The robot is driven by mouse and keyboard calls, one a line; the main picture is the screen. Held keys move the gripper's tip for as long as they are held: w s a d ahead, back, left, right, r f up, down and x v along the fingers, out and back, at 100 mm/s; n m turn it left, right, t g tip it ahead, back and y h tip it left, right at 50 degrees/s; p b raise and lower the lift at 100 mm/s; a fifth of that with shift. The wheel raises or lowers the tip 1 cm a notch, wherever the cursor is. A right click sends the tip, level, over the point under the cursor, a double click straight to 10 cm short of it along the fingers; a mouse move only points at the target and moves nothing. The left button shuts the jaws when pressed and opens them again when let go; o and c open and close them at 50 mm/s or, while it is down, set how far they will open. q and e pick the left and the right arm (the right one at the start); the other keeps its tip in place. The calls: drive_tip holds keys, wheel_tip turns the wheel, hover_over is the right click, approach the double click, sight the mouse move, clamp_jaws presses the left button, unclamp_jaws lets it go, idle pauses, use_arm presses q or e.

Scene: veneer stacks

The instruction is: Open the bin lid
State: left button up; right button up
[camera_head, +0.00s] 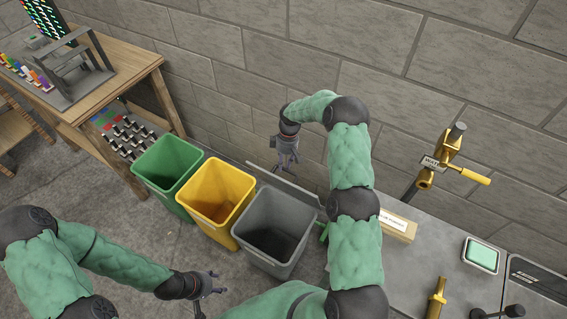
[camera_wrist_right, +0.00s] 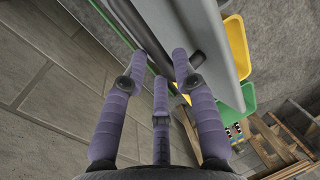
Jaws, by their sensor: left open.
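The grey bin (camera_head: 275,226) stands at the right end of a row of three bins, and its inside shows from above. A thin pale grey panel (camera_head: 287,186), apparently its lid seen nearly edge-on, stands raised along the back rim. In the right wrist view a large grey panel (camera_wrist_right: 222,62) has a short dark handle-like piece (camera_wrist_right: 196,62) close to a finger. My right gripper (camera_head: 288,168) is above and behind the panel, its fingers apart; it also shows in the right wrist view (camera_wrist_right: 162,62). Contact cannot be told. My left gripper (camera_head: 212,290) is open and empty, low in front of the bins.
The yellow bin (camera_head: 216,196) and green bin (camera_head: 168,172) stand open to the left. A wooden table (camera_head: 130,75) is at the upper left. A grey worktop (camera_head: 430,255) with a brass-coloured fixture (camera_head: 440,160) is at the right. A block wall rises close behind the right arm.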

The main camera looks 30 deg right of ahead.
clamp_jaws()
drive_tip(key=w+d+b, duration=0.2)
drive_tip(key=w+d, duration=0.1)
drive_tip(key=d, duration=0.2)
drive_tip(key=shift+w+b, duration=0.15)
drive_tip(key=shift+b, duration=0.25)
drive_tip(key=shift+r, duration=0.1)
drive_tip(key=o, duration=0.7)
unclamp_jaws()
drive_tip(key=v, duration=1.2)
